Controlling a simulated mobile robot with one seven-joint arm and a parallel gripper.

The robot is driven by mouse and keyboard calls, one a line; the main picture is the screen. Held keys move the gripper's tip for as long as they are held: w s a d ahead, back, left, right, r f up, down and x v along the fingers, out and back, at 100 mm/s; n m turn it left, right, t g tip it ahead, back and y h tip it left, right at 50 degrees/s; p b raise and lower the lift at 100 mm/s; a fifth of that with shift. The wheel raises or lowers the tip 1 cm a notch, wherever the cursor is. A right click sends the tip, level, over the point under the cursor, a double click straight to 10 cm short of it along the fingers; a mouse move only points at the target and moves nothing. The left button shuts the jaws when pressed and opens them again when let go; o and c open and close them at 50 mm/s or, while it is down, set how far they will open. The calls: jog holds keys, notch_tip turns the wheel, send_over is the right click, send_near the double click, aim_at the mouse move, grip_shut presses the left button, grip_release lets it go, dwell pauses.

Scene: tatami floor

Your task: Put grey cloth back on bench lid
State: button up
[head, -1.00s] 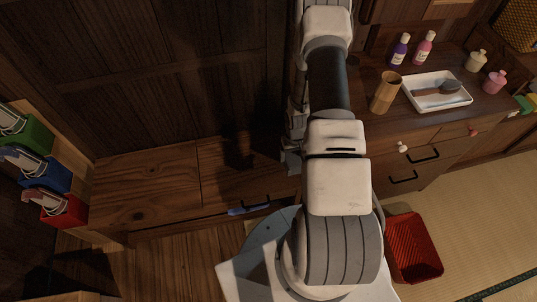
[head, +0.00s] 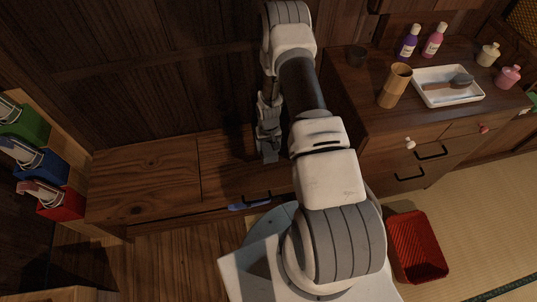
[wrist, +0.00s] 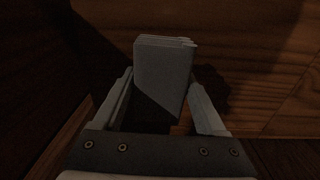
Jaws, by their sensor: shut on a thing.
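The grey cloth (wrist: 162,72) is a folded, layered pad in the wrist view. My gripper (wrist: 160,90) is shut on it, with one finger at each side. Dark wood lies beneath and beyond the cloth. In the head view my gripper (head: 268,152) points down over the right part of the wooden bench, near the back wall. The cloth cannot be made out there. The bench lid (head: 145,180) is bare brown wood to the left of my gripper. I cannot tell whether the cloth touches the wood.
A blue item (head: 250,206) is at the bench's front, by a black handle. Green, blue and red (head: 60,203) bins stand at the left. A cabinet at the right holds a wooden cup (head: 394,87), white tray (head: 425,98) and bottles. A red basket (head: 417,247) sits on the floor.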

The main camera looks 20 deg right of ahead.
aim_at(268, 153)
jog(key=shift+f+b, duration=0.6)
jog(key=shift+f, duration=1.35)
jog(key=shift+f, duration=0.25)
jog(key=o, duration=1.2)
jog(key=shift+o, duration=0.2)
jog(key=shift+r, duration=0.1)
